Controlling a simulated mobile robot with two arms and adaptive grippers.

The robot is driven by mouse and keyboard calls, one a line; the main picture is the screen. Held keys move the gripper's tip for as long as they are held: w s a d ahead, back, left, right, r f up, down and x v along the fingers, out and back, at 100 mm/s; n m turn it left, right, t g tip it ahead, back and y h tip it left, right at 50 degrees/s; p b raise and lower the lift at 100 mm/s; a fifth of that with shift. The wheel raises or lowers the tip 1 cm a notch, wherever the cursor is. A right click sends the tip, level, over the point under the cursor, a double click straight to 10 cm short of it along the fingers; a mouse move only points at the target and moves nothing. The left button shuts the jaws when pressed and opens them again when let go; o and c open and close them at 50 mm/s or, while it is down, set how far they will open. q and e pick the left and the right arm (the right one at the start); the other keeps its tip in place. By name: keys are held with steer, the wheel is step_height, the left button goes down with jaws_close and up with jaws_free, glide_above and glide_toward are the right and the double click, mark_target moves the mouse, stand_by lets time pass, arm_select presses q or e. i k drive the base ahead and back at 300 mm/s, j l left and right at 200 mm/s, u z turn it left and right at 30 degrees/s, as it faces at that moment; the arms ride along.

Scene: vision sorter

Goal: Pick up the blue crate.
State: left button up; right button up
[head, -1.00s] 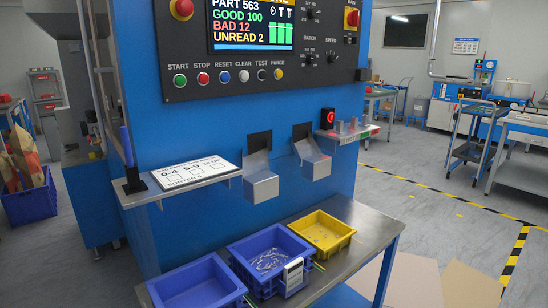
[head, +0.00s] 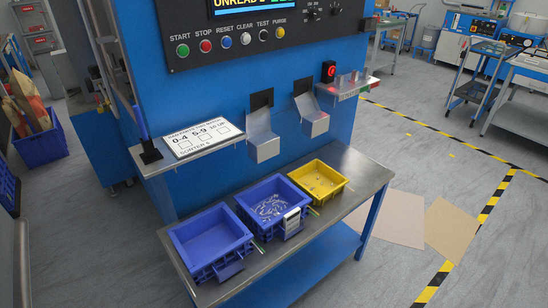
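Two blue crates stand on the metal bench below the machine. The left blue crate (head: 190,232) looks empty, with a dark blue flap or tag on its front. The middle blue crate (head: 246,194) holds small metallic parts and has a pale label holder on its front right. A larger blue bin (head: 42,148) with brown cardboard pieces stands on the floor at the far left. Which one the task means cannot be told from the view. Neither of my grippers is in view.
A yellow crate (head: 317,178) with a few small parts stands on the metal bench (head: 357,174), right of the blue crates. Two metal chutes (head: 262,135) (head: 311,115) hang above. A shelf with a white sign (head: 201,134) juts out. Flat brown sheets lie on the floor at right.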

mark_target(263, 207)
steer(key=i+l, duration=0.25)
steer(key=l, duration=0.2)
steer(key=i+l+u, duration=0.25)
steer(key=l+u, duration=0.2)
steer(key=l, duration=0.2)
steer(key=i+l+u, duration=0.1)
steer(key=l+u, duration=0.35)
steer(key=l, duration=0.3)
steer(key=u, duration=0.3)
steer(key=i, duration=0.05)
